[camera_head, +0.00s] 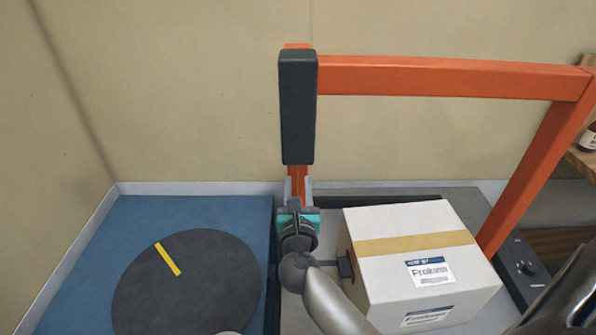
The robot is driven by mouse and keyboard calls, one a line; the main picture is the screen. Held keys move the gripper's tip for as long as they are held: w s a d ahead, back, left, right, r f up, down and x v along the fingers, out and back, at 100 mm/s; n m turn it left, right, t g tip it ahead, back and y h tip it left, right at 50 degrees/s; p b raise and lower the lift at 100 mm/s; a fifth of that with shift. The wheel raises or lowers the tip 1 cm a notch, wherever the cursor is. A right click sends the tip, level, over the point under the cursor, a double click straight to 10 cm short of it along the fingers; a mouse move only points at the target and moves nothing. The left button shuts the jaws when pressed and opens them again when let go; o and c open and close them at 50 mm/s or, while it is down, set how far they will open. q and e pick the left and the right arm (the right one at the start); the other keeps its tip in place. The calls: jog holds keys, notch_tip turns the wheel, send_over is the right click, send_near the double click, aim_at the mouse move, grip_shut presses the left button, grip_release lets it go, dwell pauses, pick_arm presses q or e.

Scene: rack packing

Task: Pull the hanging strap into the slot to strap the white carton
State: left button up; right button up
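The white carton (400,238) sits to the right of my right gripper, with a tan band across its top and printed labels. My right gripper (298,183) points away from me in front of the lower part of the orange frame's left post. Its two fingers stand apart, with orange showing between them, and I see nothing held. I cannot make out the hanging strap or the slot for certain. A small black block (345,268) sits beside the carton's left side, partly behind my arm. My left gripper is not in view.
An orange frame (450,77) arches over the carton, with a dark upright box (297,107) on its left post. A dark round disc (190,285) with a yellow mark lies on a blue surface (140,215) at left. A black unit with a knob (526,268) stands at right.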

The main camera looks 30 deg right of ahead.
aim_at(298, 174)
jog(key=shift+x, duration=2.55)
jog(key=shift+c, duration=0.3)
grip_shut()
